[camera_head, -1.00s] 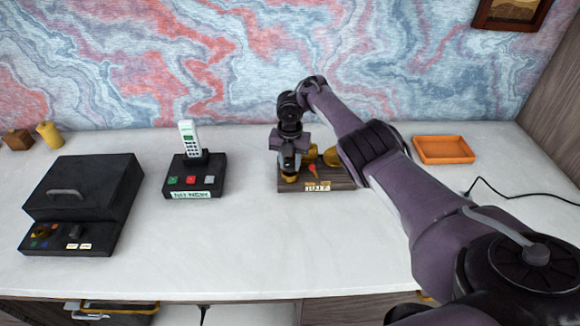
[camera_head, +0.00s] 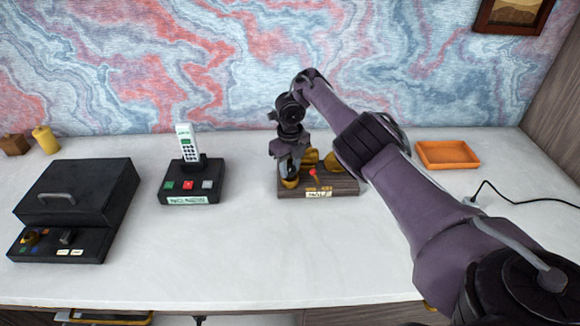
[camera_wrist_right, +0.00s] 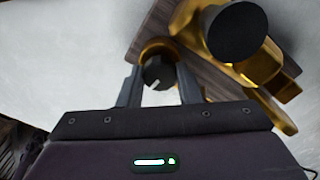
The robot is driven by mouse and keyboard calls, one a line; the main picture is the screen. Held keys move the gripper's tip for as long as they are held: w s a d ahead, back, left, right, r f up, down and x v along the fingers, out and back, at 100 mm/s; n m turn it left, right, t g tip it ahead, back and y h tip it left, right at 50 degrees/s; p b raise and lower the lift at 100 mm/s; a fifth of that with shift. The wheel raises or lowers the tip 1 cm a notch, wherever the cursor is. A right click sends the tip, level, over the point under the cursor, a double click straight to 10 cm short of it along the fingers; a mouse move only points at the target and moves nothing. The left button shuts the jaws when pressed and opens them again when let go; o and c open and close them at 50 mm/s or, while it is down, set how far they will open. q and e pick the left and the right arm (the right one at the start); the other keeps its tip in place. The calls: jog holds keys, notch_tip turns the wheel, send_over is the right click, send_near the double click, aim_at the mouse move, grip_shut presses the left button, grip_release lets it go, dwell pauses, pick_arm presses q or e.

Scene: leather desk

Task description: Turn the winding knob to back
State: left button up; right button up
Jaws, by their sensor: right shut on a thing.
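A wooden-based device (camera_head: 345,188) with gold parts and a small red lever (camera_head: 313,174) stands on the desk. The winding knob (camera_head: 290,183) appears as a gold round part at its left end. In the right wrist view, the knob (camera_wrist_right: 158,72) shows a dark face with a light mark, inside a gold ring. My right gripper (camera_head: 291,168) points down at this end, its two fingers (camera_wrist_right: 159,88) on either side of the knob and shut on it. The fingers partly hide the knob in the head view. My left gripper is not in view.
A black-based cordless phone (camera_head: 190,192) stands left of the device. A black lidded box (camera_head: 80,188) is farther left. An orange tray (camera_head: 447,154) and a black cable (camera_head: 520,200) lie right. The desk front is clear.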

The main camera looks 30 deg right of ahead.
aim_at(290, 168)
jog(key=shift+n, duration=0.6)
jog(key=o, duration=1)
jog(key=shift+c, duration=0.2)
notch_tip(290, 168, up, 8)
jog(key=p, duration=0.7)
jog(key=shift+p, duration=0.35)
